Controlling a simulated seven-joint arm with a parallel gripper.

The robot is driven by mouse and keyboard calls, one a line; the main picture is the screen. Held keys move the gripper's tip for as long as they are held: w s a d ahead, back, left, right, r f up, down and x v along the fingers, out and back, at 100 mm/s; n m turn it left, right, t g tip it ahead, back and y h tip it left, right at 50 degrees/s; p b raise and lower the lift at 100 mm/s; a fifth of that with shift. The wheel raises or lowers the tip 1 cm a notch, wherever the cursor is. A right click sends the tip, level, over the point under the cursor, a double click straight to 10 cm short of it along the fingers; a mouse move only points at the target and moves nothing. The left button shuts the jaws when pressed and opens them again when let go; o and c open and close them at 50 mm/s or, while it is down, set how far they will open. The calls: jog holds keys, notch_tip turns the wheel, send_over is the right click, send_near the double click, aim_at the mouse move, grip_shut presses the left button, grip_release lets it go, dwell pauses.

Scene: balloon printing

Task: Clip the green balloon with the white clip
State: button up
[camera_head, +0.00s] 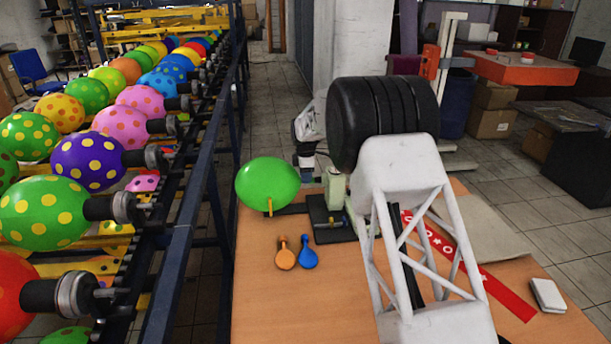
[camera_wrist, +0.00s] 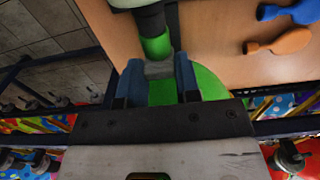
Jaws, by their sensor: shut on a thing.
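The green balloon (camera_head: 268,184) is inflated and lies sideways at the table's far left edge, its neck end toward a small dark-based stand (camera_head: 328,218). In the wrist view the balloon body (camera_wrist: 212,84) shows partly behind my gripper (camera_wrist: 159,80), with its green neck (camera_wrist: 155,46) at a dark nozzle (camera_wrist: 150,20). My gripper is shut on a small pale grey-white piece, apparently the white clip (camera_wrist: 159,68), held between the two blue-grey fingers. The clip is right at the neck. I cannot tell whether it surrounds the neck or only touches it.
Deflated orange (camera_head: 285,253) and blue (camera_head: 308,252) balloons lie on the table (camera_head: 300,310). A red patterned strip (camera_head: 470,262) and a white block (camera_head: 547,295) lie at the right. A rack of dotted balloons with a blue rail (camera_head: 190,220) stands left. The table's front left is clear.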

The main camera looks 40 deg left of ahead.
dwell(0.3)
jog(key=o, duration=0.8)
jog(key=shift+o, duration=0.2)
jog(key=shift+r, duration=4.45)
